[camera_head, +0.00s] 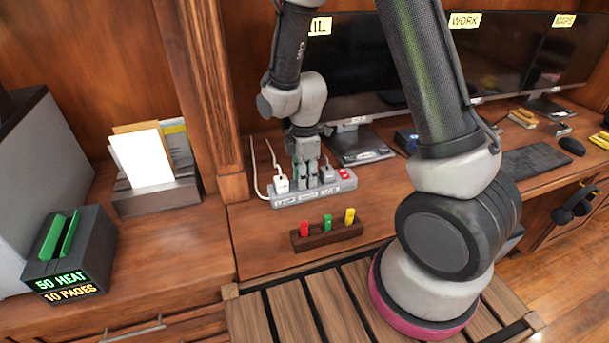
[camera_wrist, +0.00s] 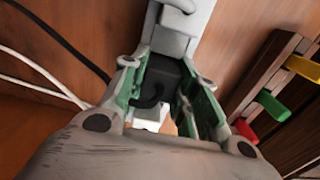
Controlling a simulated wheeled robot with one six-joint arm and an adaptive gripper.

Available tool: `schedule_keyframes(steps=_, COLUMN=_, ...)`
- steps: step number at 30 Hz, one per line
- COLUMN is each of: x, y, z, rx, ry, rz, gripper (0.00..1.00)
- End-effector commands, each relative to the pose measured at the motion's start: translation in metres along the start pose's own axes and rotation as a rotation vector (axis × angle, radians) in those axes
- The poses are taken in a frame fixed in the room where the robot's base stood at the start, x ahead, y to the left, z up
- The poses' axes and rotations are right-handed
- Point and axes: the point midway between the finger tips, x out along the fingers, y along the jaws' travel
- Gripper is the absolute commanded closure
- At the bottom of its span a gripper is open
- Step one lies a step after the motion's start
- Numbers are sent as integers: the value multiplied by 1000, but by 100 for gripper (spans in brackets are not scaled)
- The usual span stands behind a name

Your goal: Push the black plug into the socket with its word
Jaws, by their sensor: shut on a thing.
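A grey power strip (camera_head: 330,189) lies on the desk with labels along its front that are too small to read. My gripper (camera_head: 307,178) points down at the middle of the strip. In the wrist view my gripper (camera_wrist: 172,95) is shut on the black plug (camera_wrist: 165,75), with green pads on either side of it. A black cord curls from the plug. Part of the strip (camera_wrist: 185,20) shows beyond the plug. I cannot tell how deep the plug sits, and its socket is hidden. A white plug (camera_head: 282,184) stands at the strip's left end.
A dark wooden rack (camera_head: 328,236) with red, green and yellow pieces stands in front of the strip. Monitors (camera_head: 350,60) stand behind. A letter holder (camera_head: 157,195) is to the left. White cables (camera_wrist: 40,72) and a black cable (camera_wrist: 62,42) run beside the strip.

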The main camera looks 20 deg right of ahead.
Motion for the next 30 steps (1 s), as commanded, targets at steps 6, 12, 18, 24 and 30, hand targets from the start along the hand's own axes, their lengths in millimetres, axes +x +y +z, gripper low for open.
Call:
schedule_keyframes(steps=6, x=3, y=0, z=0, rx=0, ry=0, rz=-1, gripper=69)
schedule_keyframes(steps=12, x=2, y=0, z=0, rx=0, ry=0, rz=0, gripper=49)
schedule_keyframes(steps=18, x=2, y=0, z=0, rx=0, ry=0, rz=0, gripper=49)
schedule_keyframes(steps=24, x=-16, y=1, z=0, rx=0, ry=1, rz=4, gripper=49)
schedule_keyframes(steps=30, x=-62, y=1, z=0, rx=0, ry=2, rz=6, gripper=49)
